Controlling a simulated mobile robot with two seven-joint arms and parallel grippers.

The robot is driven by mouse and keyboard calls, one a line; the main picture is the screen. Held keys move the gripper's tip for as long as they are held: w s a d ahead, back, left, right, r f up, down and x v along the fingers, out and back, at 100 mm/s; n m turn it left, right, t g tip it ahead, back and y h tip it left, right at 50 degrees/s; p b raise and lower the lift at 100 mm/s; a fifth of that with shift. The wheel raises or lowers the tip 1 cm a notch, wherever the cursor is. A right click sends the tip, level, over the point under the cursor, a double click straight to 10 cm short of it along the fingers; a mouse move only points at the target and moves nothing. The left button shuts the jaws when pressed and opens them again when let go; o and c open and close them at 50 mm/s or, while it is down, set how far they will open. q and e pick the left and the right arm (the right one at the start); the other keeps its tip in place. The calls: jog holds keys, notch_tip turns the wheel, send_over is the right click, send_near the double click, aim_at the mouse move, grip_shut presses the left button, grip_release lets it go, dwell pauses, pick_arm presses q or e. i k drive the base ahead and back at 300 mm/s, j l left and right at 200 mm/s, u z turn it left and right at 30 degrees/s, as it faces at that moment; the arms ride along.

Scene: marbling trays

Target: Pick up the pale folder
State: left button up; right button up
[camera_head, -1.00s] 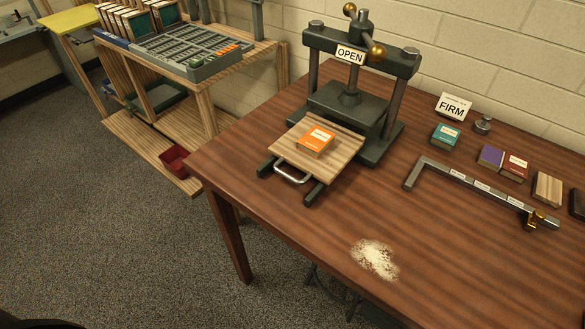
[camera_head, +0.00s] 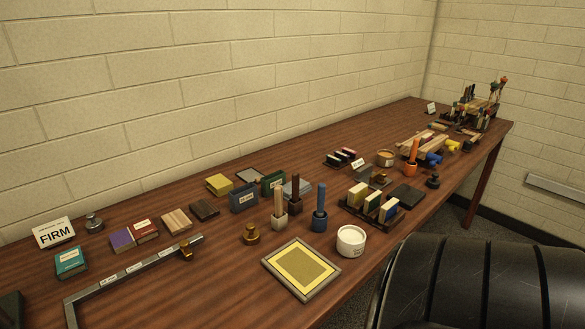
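No item in view is clearly marked as the pale folder. A pale tan upright stick (camera_head: 278,202) stands in a light holder near the middle of the table, and I cannot tell if it is the folder. A dark brown upright stick (camera_head: 296,192) and a blue one (camera_head: 320,204) stand beside it in holders of their own. Neither my left nor my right gripper is in view.
The long wooden table (camera_head: 215,290) runs along a brick wall. A framed yellow panel (camera_head: 301,268) and a white tub (camera_head: 351,240) lie near its front edge. A metal angle bar (camera_head: 135,268), small books and brass weights surround them. A large black curved surface covers the lower right.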

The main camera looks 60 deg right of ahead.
aim_at(279, 189)
jog(key=z, duration=1.75)
jog(key=u, duration=1.85)
jog(key=z, duration=1.85)
jog(key=i+l+u, duration=0.15)
jog(key=u, duration=0.25)
jog(key=l+u, duration=0.35)
jog(key=i+l+u, duration=0.1)
jog(key=l+u, duration=0.3)
